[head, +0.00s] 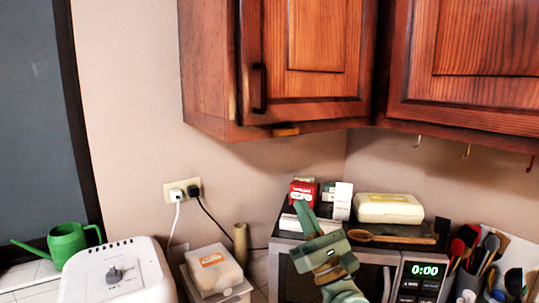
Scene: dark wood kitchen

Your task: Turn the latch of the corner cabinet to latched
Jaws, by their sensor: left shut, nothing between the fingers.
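The corner cabinet (270,75) hangs at the upper middle, with a dark vertical handle (260,88) on the left side of its door. A small lighter wooden piece, seemingly the latch (286,129), lies roughly level at the cabinet's bottom edge under the door. Whether it overlaps the door is too small to tell. My left gripper (301,206) points upward in front of the microwave, well below the latch and apart from it. Its green fingers are together and empty. My right gripper is out of view.
The microwave (419,270) carries a red box (303,190), a cream container (389,208) and a wooden spoon (390,237). Utensils stand at the right. A toaster (115,272) and a green watering can (68,243) are at the left. The wall below the cabinet is clear except for an outlet (182,192).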

